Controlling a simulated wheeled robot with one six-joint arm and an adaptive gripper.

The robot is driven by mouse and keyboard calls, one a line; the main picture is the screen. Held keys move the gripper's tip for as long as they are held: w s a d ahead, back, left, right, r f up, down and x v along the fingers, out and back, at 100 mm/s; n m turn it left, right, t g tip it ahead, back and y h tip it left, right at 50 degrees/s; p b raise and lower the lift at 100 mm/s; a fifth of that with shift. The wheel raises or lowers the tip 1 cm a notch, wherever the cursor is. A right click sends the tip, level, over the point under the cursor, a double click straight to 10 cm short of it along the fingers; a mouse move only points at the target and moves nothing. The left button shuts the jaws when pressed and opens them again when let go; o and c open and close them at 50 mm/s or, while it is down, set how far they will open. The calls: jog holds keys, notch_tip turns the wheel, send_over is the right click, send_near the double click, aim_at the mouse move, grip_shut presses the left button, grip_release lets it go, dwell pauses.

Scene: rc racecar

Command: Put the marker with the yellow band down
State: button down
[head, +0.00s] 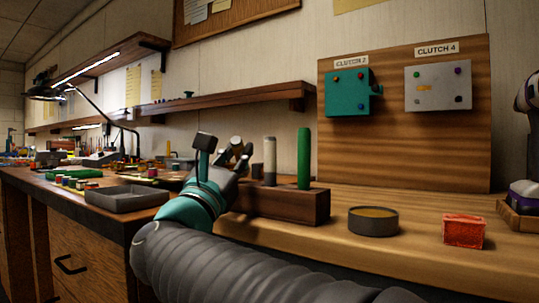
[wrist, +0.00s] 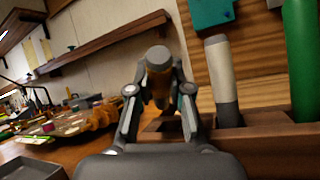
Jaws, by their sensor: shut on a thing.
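My gripper (wrist: 158,90) is shut on a dark marker with a yellow-brown band (wrist: 158,62). The marker's grey round end faces the camera, and its lower end is hidden between the fingers. In the head view my gripper (head: 238,160) is by the left end of a brown wooden holder block (head: 285,207), with the marker's end (head: 236,142) showing above the fingers. The block holds an upright white-and-grey marker (head: 270,160) and an upright green marker (head: 304,158). I cannot tell whether the held marker touches the block.
A round dark tin (head: 373,222) and a red box (head: 463,231) stand right of the block. A grey tray (head: 125,199) lies left of my arm. A wooden panel (head: 470,130) with teal and grey clutch boxes stands behind. Bench surface between block and tin is clear.

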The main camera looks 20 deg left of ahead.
jog(key=shift+f, duration=0.1)
jog(key=c, duration=1.1)
grip_release()
jog(key=shift+r+p, duration=0.7)
jog(key=shift+p, duration=0.1)
jog(key=b+v, duration=0.1)
jog(key=v, duration=1.1)
jog(key=shift+f+b, duration=0.1)
jog(key=shift+b, duration=0.2)
